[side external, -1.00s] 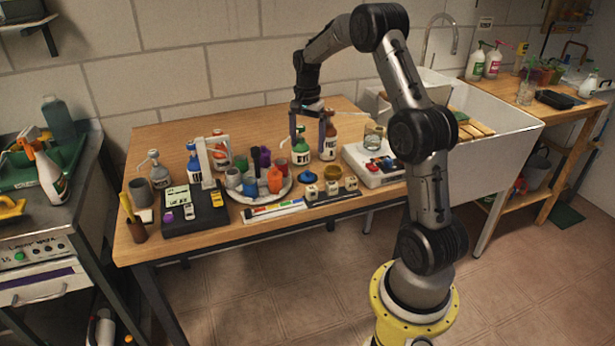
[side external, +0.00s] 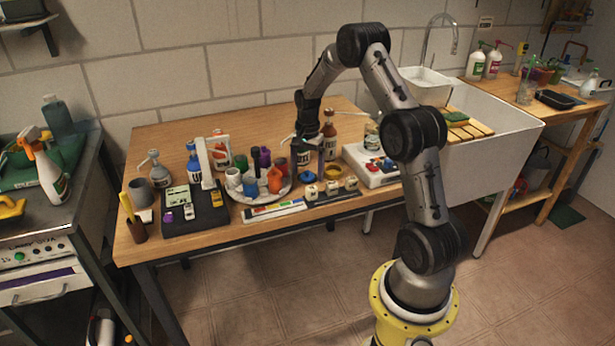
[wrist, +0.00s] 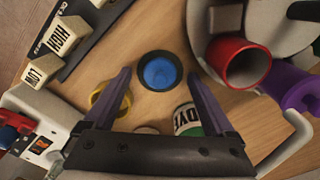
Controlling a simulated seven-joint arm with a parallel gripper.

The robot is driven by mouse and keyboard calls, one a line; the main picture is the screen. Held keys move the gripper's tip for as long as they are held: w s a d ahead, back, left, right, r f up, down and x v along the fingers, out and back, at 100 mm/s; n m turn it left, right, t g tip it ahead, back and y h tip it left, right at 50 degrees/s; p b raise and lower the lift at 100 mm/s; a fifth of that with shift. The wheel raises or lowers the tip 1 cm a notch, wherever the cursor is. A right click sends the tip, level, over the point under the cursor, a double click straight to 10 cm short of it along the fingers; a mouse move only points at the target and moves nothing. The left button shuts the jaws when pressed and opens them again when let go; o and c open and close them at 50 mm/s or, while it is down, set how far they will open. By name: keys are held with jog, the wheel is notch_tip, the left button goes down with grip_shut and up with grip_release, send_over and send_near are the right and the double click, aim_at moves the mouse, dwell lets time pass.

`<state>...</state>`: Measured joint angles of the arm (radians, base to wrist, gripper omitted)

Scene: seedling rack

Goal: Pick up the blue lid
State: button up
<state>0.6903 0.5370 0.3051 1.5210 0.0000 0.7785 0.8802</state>
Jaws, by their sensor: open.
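The blue lid (side external: 307,177) lies on the wooden table near its front edge, beside the white lettered cubes. In the wrist view the blue lid (wrist: 159,73) is a round blue disc with a dark rim, between the fingertips in the picture. My gripper (side external: 309,166) points down above the lid, with its fingers spread. In the wrist view my gripper (wrist: 159,75) is open with nothing between the fingers touching them. The exact height of the fingertips above the lid is hard to tell.
A dye bottle (wrist: 187,118) stands close behind the lid, near one finger. A yellow ring (side external: 333,171) lies to the right. A red cup (wrist: 238,62) and a plate of small containers (side external: 258,196) are to the left in the side view. Lettered cubes (side external: 331,188) stand in front.

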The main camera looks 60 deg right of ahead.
grip_shut()
dwell(0.3)
